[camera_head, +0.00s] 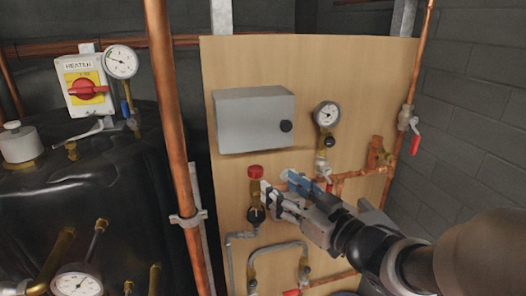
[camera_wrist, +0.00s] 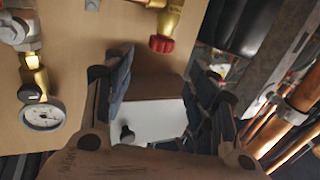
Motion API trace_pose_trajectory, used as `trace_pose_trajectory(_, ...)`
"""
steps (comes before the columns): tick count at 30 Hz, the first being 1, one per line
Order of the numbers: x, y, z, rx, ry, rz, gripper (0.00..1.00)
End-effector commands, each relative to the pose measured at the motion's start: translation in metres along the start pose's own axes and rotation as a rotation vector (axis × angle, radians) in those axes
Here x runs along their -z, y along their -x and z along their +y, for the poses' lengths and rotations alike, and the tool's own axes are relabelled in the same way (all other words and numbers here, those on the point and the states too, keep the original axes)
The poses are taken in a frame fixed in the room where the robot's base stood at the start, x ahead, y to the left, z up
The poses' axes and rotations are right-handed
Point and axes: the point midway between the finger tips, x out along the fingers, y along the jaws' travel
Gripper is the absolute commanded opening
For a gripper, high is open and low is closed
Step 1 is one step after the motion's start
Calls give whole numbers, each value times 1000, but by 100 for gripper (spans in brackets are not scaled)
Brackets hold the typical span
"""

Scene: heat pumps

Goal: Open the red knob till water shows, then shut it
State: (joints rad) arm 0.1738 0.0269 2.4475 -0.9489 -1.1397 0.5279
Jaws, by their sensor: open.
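The red knob (camera_head: 255,171) tops a brass fitting on the wooden board, below the grey box in the head view. It also shows in the wrist view (camera_wrist: 161,44), above and between my fingers in the picture. My gripper (camera_head: 281,184) is open and empty, just right of and slightly below the knob in the head view. In the wrist view, my fingers (camera_wrist: 162,90) are spread apart and clear of the knob. No water is visible in either view.
The grey box (camera_head: 254,119) and a pressure gauge (camera_head: 327,114) sit above my gripper. A thick copper pipe (camera_head: 172,110) stands left of the board. Copper pipework and a red-handled valve (camera_head: 415,144) lie right. A red heater switch (camera_head: 88,89) is far left.

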Motion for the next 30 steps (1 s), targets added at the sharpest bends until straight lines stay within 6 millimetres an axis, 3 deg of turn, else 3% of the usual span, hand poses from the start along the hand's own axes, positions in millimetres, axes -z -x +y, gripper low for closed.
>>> trace_pose_trajectory(9, 0, -70, -1, 3, 0, -1, 53)
trace_pose_trajectory(15, 0, -98, 0, 1, 1, 0, 53)
trace_pose_trajectory(21, 0, -109, 0, -1, 1, 1, 53)
trace_pose_trajectory(30, 0, -109, 0, -1, 1, 1, 49)
